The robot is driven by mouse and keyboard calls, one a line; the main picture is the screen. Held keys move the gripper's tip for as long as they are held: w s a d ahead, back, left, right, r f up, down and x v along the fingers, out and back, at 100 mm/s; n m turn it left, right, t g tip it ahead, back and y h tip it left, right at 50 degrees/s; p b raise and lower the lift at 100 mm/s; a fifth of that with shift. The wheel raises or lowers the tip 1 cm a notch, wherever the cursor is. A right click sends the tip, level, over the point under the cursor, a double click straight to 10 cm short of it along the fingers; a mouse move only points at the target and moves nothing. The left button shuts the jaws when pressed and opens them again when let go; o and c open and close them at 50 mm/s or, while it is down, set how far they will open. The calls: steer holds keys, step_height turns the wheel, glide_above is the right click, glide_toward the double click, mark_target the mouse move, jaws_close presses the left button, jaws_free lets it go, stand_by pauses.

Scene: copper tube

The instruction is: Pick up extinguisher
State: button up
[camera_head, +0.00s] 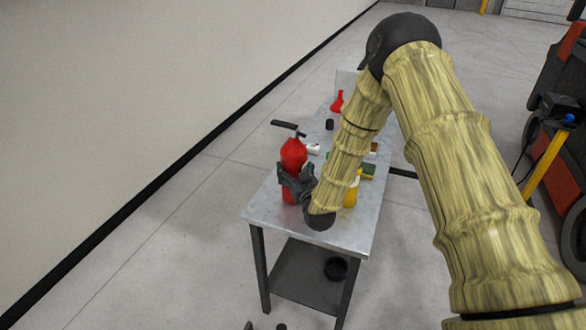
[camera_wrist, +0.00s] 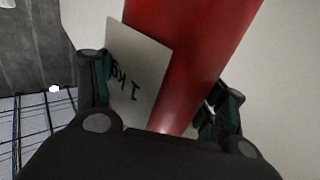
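The red fire extinguisher (camera_head: 293,153) stands upright at the near left part of the metal table (camera_head: 345,232), with its black handle on top. My gripper (camera_head: 297,183) is around the lower half of its body, reaching in from the right. In the wrist view the red body (camera_wrist: 190,60) and its pale label (camera_wrist: 138,75) fill the space between the two fingers of my gripper (camera_wrist: 160,105). Both fingers appear to touch its sides. The base is partly hidden by my gripper, so I cannot tell whether it rests on the table.
A yellow item (camera_head: 351,190) stands close behind my wrist. A red funnel-like item (camera_head: 337,102), a dark cup (camera_head: 329,124) and a green item (camera_head: 367,169) are farther back on the table. A black round container (camera_head: 335,268) is on the lower shelf. The wall is left.

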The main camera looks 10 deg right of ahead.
steer(key=c, duration=1)
steer(key=shift+w+r, duration=0.1)
steer(key=shift+r, duration=0.05)
jaws_close()
steer(key=shift+r, duration=0.15)
